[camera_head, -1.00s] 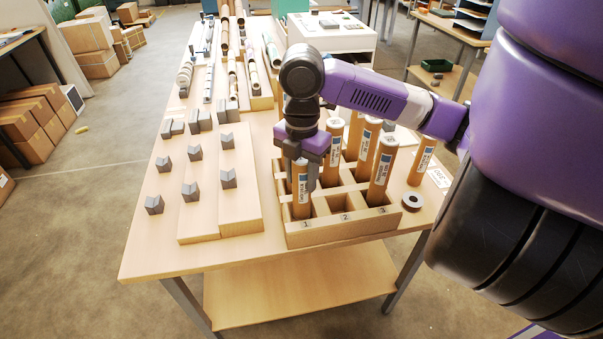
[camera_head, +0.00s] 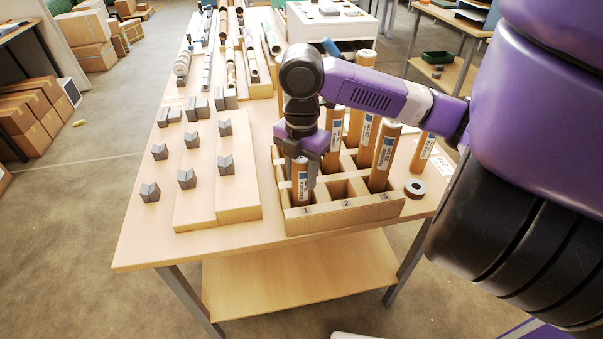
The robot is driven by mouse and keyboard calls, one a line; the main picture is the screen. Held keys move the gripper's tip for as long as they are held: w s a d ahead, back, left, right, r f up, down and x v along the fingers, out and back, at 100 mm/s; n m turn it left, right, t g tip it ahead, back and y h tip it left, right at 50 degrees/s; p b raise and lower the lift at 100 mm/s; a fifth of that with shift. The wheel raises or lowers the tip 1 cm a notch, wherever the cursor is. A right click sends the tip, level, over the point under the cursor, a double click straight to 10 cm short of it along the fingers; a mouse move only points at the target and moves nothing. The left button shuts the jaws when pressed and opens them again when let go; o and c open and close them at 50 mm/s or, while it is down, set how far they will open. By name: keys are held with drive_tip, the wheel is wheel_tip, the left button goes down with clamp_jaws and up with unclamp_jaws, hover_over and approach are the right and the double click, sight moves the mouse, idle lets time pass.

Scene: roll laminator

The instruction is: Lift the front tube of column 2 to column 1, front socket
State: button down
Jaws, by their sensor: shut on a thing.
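The wooden tube rack (camera_head: 330,217) stands at the table's front right, with sockets numbered 1, 2 and 3 along its front. A brown cardboard tube (camera_head: 301,181) with a white and blue label stands upright in the front socket of column 1. My gripper (camera_head: 301,160) is shut on its upper end from above. The front socket of column 2 (camera_head: 341,200) is empty. Another tube (camera_head: 384,160) stands in the front socket of column 3. Several more tubes stand behind, partly hidden by my arm.
A dark tape ring (camera_head: 415,188) and a standing tube (camera_head: 422,150) are right of the rack. Grey V-shaped blocks (camera_head: 187,178) stand on boards to the left. Long tubes lie at the back. The table's front left is clear.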

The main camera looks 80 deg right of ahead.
drive_tip(key=shift+f, duration=0.3)
drive_tip(key=c, duration=0.8)
unclamp_jaws()
drive_tip(key=shift+r+b, duration=0.4)
drive_tip(key=shift+r, duration=3.5)
drive_tip(key=shift+a, duration=0.1)
